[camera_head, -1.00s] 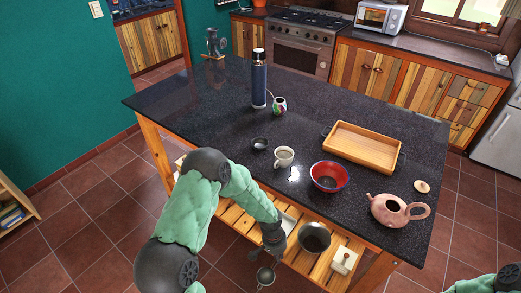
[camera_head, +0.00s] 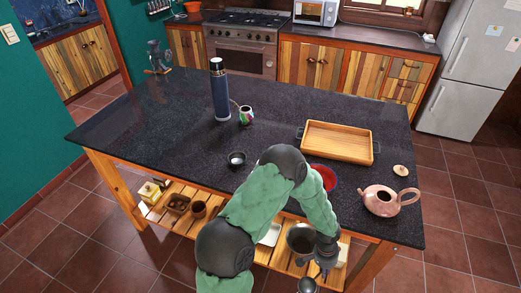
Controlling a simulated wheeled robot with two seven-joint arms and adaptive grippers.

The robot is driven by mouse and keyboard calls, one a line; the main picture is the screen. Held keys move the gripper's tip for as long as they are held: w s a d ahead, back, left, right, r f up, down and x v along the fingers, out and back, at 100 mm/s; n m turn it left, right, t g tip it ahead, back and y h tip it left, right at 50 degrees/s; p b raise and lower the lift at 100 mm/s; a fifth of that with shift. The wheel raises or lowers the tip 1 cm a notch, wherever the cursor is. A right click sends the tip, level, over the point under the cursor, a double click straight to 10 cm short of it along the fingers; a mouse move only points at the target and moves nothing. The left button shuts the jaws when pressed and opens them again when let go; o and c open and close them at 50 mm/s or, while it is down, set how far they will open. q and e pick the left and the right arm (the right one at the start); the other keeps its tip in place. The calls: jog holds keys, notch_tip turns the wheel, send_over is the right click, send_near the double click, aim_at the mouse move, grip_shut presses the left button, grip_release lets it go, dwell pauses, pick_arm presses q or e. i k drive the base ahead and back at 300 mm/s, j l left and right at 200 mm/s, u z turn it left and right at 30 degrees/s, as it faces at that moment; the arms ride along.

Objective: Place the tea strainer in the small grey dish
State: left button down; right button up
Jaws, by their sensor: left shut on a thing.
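My left gripper (camera_head: 322,268) is low in front of the table's near edge, beside the lower shelf. It is shut on a small round metal thing, which looks like the tea strainer (camera_head: 308,286), cut off by the bottom edge of the picture. The small grey dish (camera_head: 237,159) looks like the little dark round bowl on the black tabletop, left of my left arm. The gripper is well to the right of and nearer than this dish. My right gripper is not in view.
On the black table (camera_head: 170,110) stand a blue flask (camera_head: 220,92), a patterned cup (camera_head: 246,116), a wooden tray (camera_head: 338,143), a pink teapot (camera_head: 382,201) and its lid (camera_head: 401,170). My arm partly hides a red bowl (camera_head: 326,176). A metal pot (camera_head: 299,236) stands on the lower shelf.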

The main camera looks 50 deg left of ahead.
aim_at(233, 167)
jog(key=k+j+z, duration=0.15)
jog(key=j, duration=0.35)
jog(key=k+j+z, duration=0.15)
jog(key=k+j, duration=0.2)
jog(key=j, duration=0.15)
jog(key=k+j+z, duration=0.2)
jog(key=j, duration=0.25)
jog(key=k+j+z, duration=0.15)
jog(key=k+j, duration=0.25)
